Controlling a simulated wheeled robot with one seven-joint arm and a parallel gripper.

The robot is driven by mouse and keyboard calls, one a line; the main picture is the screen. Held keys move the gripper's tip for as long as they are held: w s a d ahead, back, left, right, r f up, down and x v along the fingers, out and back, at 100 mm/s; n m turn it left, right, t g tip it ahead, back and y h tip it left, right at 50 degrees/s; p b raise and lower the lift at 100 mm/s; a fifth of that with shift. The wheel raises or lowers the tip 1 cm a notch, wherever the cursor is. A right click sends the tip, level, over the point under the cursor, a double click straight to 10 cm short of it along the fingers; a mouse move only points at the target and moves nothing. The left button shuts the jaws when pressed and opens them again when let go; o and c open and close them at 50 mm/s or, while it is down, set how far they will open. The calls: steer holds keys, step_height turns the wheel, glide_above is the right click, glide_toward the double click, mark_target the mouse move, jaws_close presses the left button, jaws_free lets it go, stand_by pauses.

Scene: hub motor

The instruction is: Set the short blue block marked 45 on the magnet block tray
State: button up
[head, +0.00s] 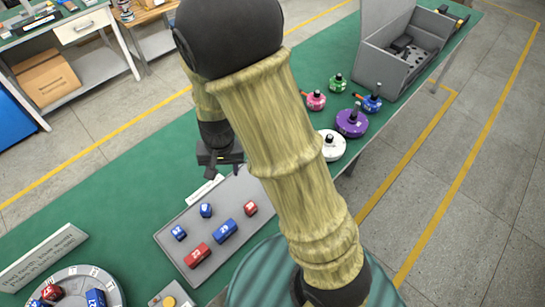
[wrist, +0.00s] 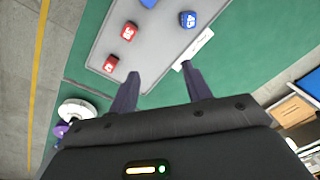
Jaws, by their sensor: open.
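The grey magnet block tray (head: 190,222) lies on the green bench, and its near part shows in the wrist view (wrist: 160,62). A short blue block (wrist: 188,19) sits on it near the white label; its mark looks like 45 but is small. In the head view it seems to be the blue block (head: 206,210) nearest the label. Another short blue block (head: 179,232) sits at the tray's left; its number is hard to read. My gripper (head: 222,172) is open and empty above the tray's label edge; its fingers (wrist: 160,72) are apart from every block.
The tray also holds a long blue block (head: 226,231), a long red block (head: 197,255) and short red blocks (wrist: 129,31). A round grey holder (head: 118,293) with red and blue blocks stands lower left. Coloured round parts (head: 351,123) and a grey open box (head: 375,60) stand farther along.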

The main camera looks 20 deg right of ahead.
steer(key=s+d+r+n+t, duration=0.1)
steer(key=s+d+r, duration=0.2)
steer(key=d, duration=0.3)
steer(key=s+d+r+n+t, duration=0.1)
steer(key=s+d+r, duration=0.3)
steer(key=d+r, duration=0.1)
steer(key=shift+s+d+r+n+h, duration=0.25)
steer(key=shift+d+r+n+h, duration=0.05)
steer(key=shift+d+h, duration=0.1)
steer(key=shift+w, duration=0.15)
